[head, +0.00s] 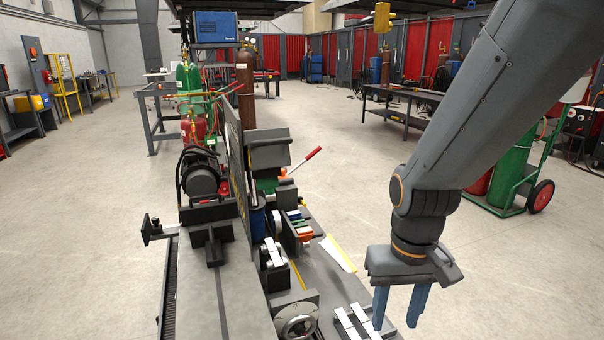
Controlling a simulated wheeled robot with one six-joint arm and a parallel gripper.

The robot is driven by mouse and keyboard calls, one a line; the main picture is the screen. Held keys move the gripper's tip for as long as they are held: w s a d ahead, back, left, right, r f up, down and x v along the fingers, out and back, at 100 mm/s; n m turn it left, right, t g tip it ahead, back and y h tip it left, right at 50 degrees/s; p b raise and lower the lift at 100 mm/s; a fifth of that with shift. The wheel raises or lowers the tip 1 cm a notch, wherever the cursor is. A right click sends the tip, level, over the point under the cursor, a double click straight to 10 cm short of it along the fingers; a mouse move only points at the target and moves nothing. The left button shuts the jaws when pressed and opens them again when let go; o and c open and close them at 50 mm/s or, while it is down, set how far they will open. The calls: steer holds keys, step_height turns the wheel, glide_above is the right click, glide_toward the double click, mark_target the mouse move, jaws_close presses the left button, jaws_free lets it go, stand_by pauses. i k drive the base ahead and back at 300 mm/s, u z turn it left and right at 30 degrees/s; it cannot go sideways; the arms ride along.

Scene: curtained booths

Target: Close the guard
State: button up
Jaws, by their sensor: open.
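A grey machine (222,290) with a long flat top runs up from the bottom of the head view. A dark grey hood-like piece (268,150), which may be the guard, stands raised over the far part of the machine beside a tall thin dark panel (236,150). I cannot tell for certain which of these is the guard. A red-handled lever (305,162) sticks out to the right below the hood. My gripper (397,318) points down at the lower right, open and empty, apart from the hood and to its right, nearer the camera.
Slatted light parts (352,322) and a handwheel (297,325) lie left of my gripper. A motor (203,175) and gas cylinders (190,85) stand at the machine's far left. A green cylinder cart (512,172) stands behind my arm. Floor between machine and cart is clear.

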mark_target(292, 262)
steer(key=z, duration=0.35)
steer(key=k, duration=0.5)
steer(key=z, duration=1.05)
steer(key=i, duration=0.95)
steer(key=u, duration=0.65)
steer(key=i, duration=0.5)
steer(key=u, duration=0.4)
